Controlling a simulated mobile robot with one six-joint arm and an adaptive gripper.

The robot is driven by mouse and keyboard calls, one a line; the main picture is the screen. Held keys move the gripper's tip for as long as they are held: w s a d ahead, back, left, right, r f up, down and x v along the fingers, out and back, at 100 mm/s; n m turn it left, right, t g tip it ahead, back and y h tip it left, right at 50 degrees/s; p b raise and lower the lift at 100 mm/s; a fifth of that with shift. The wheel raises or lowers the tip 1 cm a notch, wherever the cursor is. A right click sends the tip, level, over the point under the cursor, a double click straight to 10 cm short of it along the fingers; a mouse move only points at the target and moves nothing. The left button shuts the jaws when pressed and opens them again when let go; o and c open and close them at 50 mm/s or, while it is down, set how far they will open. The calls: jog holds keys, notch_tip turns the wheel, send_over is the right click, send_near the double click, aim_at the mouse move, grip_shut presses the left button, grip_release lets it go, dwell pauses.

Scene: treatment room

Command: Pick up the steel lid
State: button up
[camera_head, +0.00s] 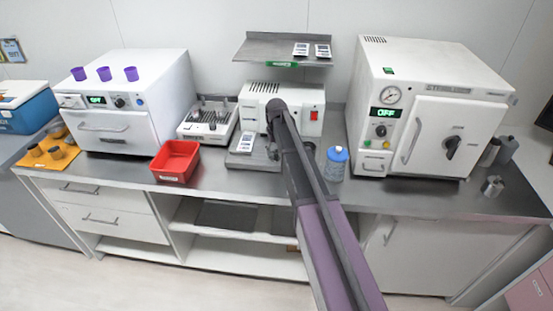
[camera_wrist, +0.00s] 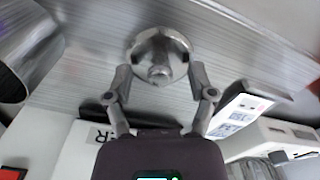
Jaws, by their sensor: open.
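The steel lid (camera_wrist: 158,48) is a round grey metal piece with a small knob in its middle. It shows in the wrist view at upper centre, over the brushed steel counter. My gripper (camera_wrist: 160,80) is open, with one finger on each side of the lid's lower part. The knob lies between the fingertips. I cannot tell whether the fingers touch the lid, and nothing is clamped. In the head view my arm hides most of the lid's spot in front of the white sealer (camera_head: 254,101).
A shiny steel cylinder (camera_wrist: 28,55) stands left in the wrist view. A white pouch (camera_wrist: 238,112) lies to the right. In the head view, a red bin (camera_head: 176,161) is left, a blue-capped bottle (camera_head: 336,164) is right of my arm, and the sterilizer (camera_head: 430,105) stands further right.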

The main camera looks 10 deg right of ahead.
dwell(0.6)
grip_shut()
